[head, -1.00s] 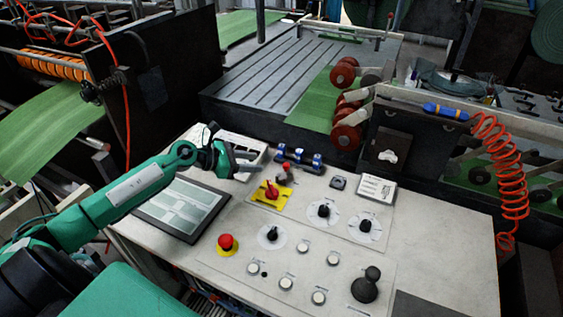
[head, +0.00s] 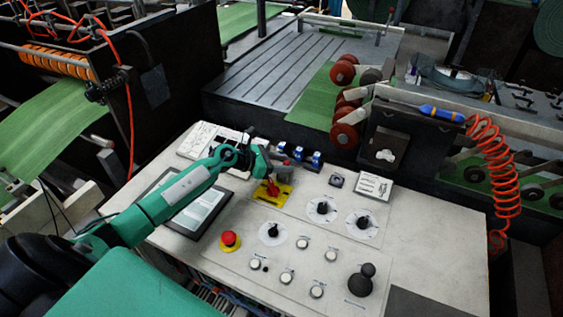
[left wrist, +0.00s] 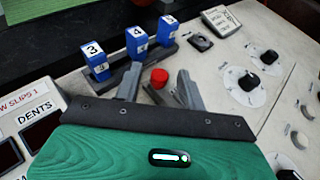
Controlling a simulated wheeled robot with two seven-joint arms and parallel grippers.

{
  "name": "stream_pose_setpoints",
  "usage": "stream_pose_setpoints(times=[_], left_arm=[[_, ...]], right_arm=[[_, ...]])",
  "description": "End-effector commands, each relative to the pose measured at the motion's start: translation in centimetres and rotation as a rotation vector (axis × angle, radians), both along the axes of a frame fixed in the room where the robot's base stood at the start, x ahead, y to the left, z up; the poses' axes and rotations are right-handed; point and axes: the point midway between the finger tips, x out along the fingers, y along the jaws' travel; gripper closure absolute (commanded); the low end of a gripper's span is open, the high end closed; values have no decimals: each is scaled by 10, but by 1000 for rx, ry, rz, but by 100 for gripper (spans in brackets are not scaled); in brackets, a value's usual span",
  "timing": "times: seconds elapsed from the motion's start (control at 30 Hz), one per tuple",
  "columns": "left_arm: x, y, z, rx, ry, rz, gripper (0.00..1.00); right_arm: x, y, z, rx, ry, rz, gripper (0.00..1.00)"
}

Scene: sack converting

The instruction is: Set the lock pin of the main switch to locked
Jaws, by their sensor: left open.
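The main switch, a red rotary handle on a yellow plate (head: 284,199), sits on the pale control panel in the head view. My left gripper (head: 283,172) is at the plate's back edge and hides part of that area. In the left wrist view, a round red knob (left wrist: 159,77), seemingly the lock pin's head, shows between the two grey fingers of my left gripper (left wrist: 158,90). The fingers are apart, one on each side of the knob in the picture. I cannot tell whether they touch it. The wrist hides the switch handle in that view. My right gripper is not in view.
Blue numbered blocks (left wrist: 137,42) stand in a rack just behind the gripper. A red emergency button (head: 230,239), rotary dials (head: 322,208) and a black joystick (head: 361,281) are on the panel. A dark-framed screen (head: 202,211) lies under my left arm.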

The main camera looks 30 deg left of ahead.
Motion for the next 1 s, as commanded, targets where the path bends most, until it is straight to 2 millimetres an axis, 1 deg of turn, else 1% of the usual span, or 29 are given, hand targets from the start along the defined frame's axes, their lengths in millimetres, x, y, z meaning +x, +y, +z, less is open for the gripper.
stream_pose_setpoints(times=[0.03,0.07,0.2,0.23,0.27,0.5,0.8,1.0], left_arm=[[0,0,0,0,0,0,59],[0,0,0,0,0,0,63],[0,0,0,0,0,0,91],[0,0,0,0,0,0,97],[0,0,0,0,0,0,100],[-3,1,0,1,0,1,100],[-32,-1,0,0,2,-1,100],[-33,-2,-1,-1,3,-1,100]], right_arm=[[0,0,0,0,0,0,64],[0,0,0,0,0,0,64],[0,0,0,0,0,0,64],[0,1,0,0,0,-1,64],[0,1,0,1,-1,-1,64],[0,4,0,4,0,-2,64],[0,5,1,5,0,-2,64],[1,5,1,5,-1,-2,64]])
